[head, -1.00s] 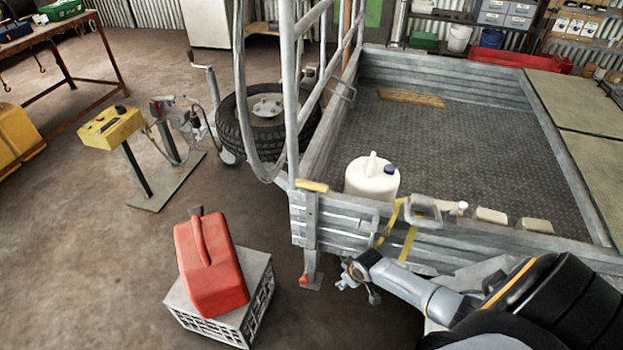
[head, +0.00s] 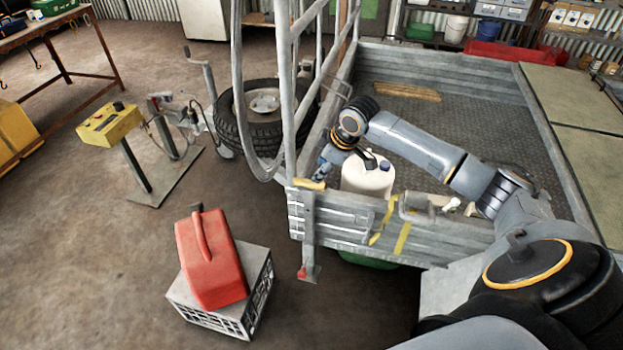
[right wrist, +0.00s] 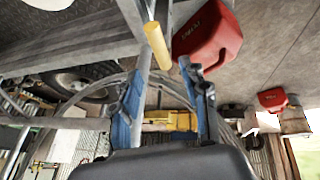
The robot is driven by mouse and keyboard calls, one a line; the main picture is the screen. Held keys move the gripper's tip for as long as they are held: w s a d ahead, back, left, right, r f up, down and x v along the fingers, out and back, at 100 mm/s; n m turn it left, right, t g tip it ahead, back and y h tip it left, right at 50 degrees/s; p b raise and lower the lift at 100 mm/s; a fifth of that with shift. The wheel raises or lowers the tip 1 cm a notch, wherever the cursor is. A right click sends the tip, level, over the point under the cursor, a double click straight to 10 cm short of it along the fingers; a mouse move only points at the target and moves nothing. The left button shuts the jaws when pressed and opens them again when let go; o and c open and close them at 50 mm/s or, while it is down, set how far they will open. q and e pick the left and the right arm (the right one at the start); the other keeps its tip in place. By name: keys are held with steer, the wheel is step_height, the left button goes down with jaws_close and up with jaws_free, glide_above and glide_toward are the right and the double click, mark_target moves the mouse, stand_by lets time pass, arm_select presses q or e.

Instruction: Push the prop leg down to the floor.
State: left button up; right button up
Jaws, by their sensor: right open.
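The prop leg (head: 309,232) is a grey upright post at the near left corner of the trailer. It has a yellow handle (head: 309,184) on top and a foot with a red part (head: 304,272) low near the floor. I cannot tell whether the foot touches the floor. My right gripper (head: 325,165) hangs above the handle, partly hidden by its wrist. In the right wrist view the right gripper (right wrist: 162,74) is open and empty, with the yellow handle (right wrist: 157,45) just ahead of its fingertips. My left gripper is out of view.
A white jug (head: 366,180) stands in the trailer bed beside my right wrist. The trailer's tall rail frame (head: 292,100) rises just left of it. A red fuel can (head: 208,262) sits on a grey crate (head: 258,300) left of the leg.

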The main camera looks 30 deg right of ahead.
mark_target(310, 182)
steer(key=x, duration=0.8)
steer(key=shift+c, duration=0.2)
jaws_close()
